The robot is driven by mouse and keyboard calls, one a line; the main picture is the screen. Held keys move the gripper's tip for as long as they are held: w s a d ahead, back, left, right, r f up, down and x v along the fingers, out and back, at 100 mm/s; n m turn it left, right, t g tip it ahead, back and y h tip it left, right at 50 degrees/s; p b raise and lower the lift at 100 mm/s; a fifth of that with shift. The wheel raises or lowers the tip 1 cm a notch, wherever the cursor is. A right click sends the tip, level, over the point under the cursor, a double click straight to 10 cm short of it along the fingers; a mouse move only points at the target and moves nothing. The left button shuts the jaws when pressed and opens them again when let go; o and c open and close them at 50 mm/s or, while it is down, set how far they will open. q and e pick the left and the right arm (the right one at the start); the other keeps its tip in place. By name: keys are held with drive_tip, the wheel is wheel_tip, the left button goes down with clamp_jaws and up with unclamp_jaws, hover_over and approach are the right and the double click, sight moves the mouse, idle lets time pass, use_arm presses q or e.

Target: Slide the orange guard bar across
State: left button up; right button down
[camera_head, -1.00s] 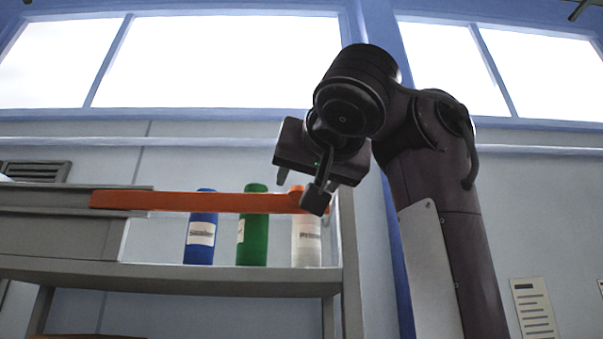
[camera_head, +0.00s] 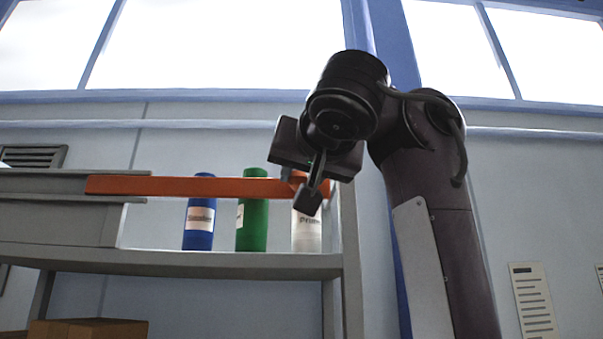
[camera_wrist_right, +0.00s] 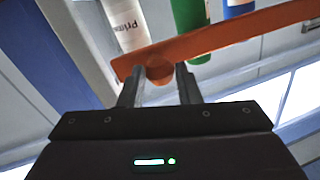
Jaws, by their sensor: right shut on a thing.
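The orange guard bar (camera_head: 200,187) runs level across the front of a shelf in the head view, in front of several bottles. Its left end meets a grey housing (camera_head: 60,215). My right gripper (camera_head: 308,185) is at the bar's right end, partly hidden by its own wrist. In the right wrist view the bar (camera_wrist_right: 225,37) crosses the top, and the gripper's two fingers (camera_wrist_right: 160,82) are shut on the round orange knob (camera_wrist_right: 159,68) at its end. My left gripper is not in view.
A blue bottle (camera_head: 199,225), a green bottle (camera_head: 252,215) and a white bottle (camera_head: 306,232) stand on the shelf (camera_head: 200,263) behind the bar. A grey post (camera_head: 349,240) stands right of them.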

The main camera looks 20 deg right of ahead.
sight(323, 189)
drive_tip(key=d+b, duration=0.1)
drive_tip(key=d, duration=0.1)
drive_tip(key=s+d+b, duration=0.1)
drive_tip(key=d, duration=0.1)
drive_tip(key=shift+d+f, duration=0.1)
drive_tip(key=shift+d, duration=0.15)
drive_tip(key=shift+a, duration=0.1)
drive_tip(key=c, duration=1.3)
unclamp_jaws()
drive_tip(key=shift+o, duration=1.2)
drive_tip(key=shift+d, duration=0.3)
